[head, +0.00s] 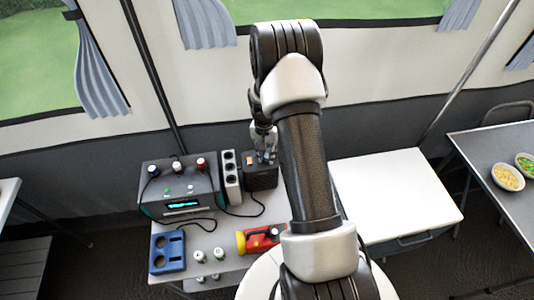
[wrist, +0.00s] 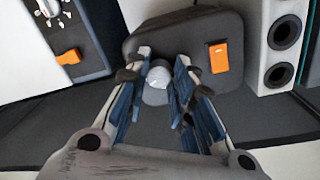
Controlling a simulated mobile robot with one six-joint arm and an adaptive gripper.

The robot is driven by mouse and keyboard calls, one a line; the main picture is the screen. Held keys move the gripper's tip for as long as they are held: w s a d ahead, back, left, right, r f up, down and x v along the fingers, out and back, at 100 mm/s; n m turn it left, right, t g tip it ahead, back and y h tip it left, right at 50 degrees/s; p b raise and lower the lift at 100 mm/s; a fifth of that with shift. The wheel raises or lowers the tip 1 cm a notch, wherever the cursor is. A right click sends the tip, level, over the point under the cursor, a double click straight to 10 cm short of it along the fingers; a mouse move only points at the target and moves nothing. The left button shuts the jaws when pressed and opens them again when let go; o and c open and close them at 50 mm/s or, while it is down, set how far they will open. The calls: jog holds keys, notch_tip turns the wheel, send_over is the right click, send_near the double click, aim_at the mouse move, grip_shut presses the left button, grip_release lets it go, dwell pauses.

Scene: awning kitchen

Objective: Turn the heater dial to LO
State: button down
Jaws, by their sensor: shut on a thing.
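A dark, round-cornered box (wrist: 215,28), which looks like the heater, has an orange switch (wrist: 218,57) and a pale round knob (wrist: 157,77). In the head view this box (head: 262,183) stands at the back of the grey table, right of the power strip. My gripper (wrist: 160,80) reaches down to it, with one finger on each side of the knob and closed on it. The fingers and the low angle hide any LO mark and the knob's pointer. In the head view my gripper (head: 266,155) is small and partly behind my arm.
A white power strip (head: 231,178) stands close beside the box. A control unit (head: 180,187) with coloured terminals is farther left. A blue holder (head: 167,253) and a red-yellow torch (head: 259,239) lie in front. In the wrist view, another dark panel (wrist: 75,30) is at left.

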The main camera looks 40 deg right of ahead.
aim_at(266, 157)
jog(key=n, duration=1.2)
jog(key=shift+s, duration=0.1)
jog(key=shift+n, duration=0.3)
dwell(0.3)
jog(key=c, duration=1.4)
grip_release()
jog(key=shift+o, duration=0.2)
notch_tip(266, 157, up, 12)
jog(key=shift+a, duration=0.25)
